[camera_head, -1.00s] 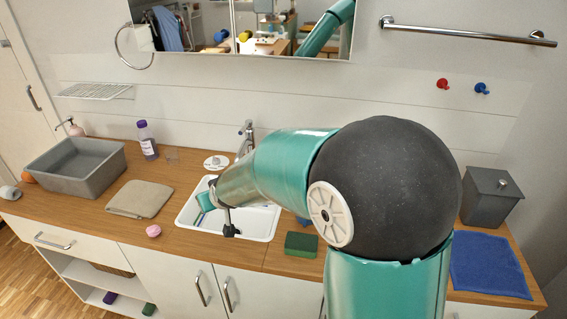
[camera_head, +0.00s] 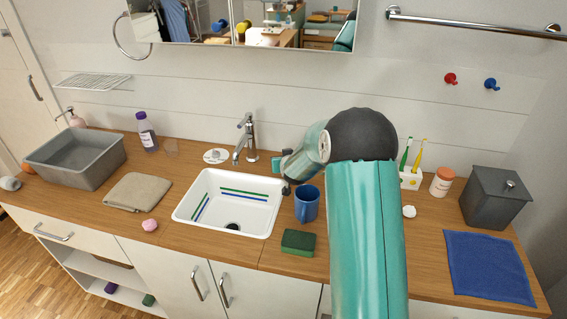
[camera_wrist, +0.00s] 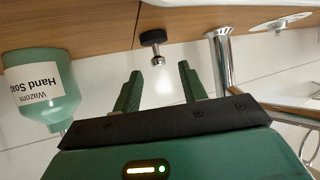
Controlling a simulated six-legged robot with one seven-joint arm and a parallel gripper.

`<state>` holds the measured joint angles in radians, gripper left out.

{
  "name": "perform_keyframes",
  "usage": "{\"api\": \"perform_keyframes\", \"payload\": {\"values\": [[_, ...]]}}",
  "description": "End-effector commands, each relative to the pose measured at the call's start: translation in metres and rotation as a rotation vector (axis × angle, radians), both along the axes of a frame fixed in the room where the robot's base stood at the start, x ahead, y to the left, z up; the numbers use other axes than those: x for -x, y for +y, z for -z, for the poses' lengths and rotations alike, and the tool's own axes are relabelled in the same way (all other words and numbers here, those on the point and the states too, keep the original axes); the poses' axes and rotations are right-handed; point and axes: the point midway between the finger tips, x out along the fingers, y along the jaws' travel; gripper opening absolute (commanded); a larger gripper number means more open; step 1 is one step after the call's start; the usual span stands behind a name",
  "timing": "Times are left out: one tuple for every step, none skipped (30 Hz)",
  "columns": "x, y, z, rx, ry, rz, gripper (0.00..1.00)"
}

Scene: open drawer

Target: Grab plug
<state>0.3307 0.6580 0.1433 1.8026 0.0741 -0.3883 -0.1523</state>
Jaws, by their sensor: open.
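The plug (camera_wrist: 153,40), a small black disc with a shiny metal knob, rests on the wooden counter near the tap base in the wrist view. That view shows the counter at the top, as if upside down. My gripper (camera_wrist: 160,82) is open and empty, its two green fingers pointing toward the plug. The plug lies ahead of the gap between the fingertips, apart from them. In the head view my gripper (camera_head: 277,165) is behind the sink, right of the tap, and the plug cannot be made out there.
The metal tap (camera_wrist: 222,65) stands close right of the plug in the wrist view, and a green hand soap bottle (camera_wrist: 38,90) is at left. In the head view, the white sink (camera_head: 185,212), blue mug (camera_head: 307,205) and green sponge (camera_head: 298,243) lie in front of my gripper.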

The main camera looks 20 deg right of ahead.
Motion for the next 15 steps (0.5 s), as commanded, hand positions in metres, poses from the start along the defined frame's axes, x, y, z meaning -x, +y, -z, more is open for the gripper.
{"api": "perform_keyframes", "payload": {"values": [[-0.005, -0.002, 0.004, -0.001, 0.001, 0.001, 0.42], [-0.008, -0.003, 0.006, -0.001, 0.002, 0.001, 0.42], [-0.013, -0.004, 0.009, 0.0, 0.002, 0.0, 0.42], [-0.017, -0.005, 0.012, 0.0, 0.002, 0.0, 0.42], [-0.022, -0.007, 0.014, 0.0, 0.002, 0.0, 0.42], [-0.027, -0.008, 0.017, -0.001, 0.003, -0.001, 0.42], [-0.031, -0.008, 0.018, -0.001, 0.002, -0.001, 0.42], [-0.034, -0.009, 0.02, -0.001, 0.003, -0.001, 0.42], [-0.037, -0.01, 0.021, -0.001, 0.001, -0.001, 0.42], [-0.039, -0.01, 0.022, -0.001, 0.002, -0.001, 0.42], [-0.041, -0.011, 0.023, 0.0, 0.002, -0.001, 0.42], [-0.042, -0.011, 0.023, 0.0, 0.002, -0.001, 0.42], [-0.042, -0.011, 0.024, 0.0, 0.002, -0.001, 0.42], [-0.042, -0.011, 0.024, 0.0, 0.002, -0.001, 0.42], [-0.043, -0.012, 0.023, 0.0, 0.002, -0.001, 0.42]]}}
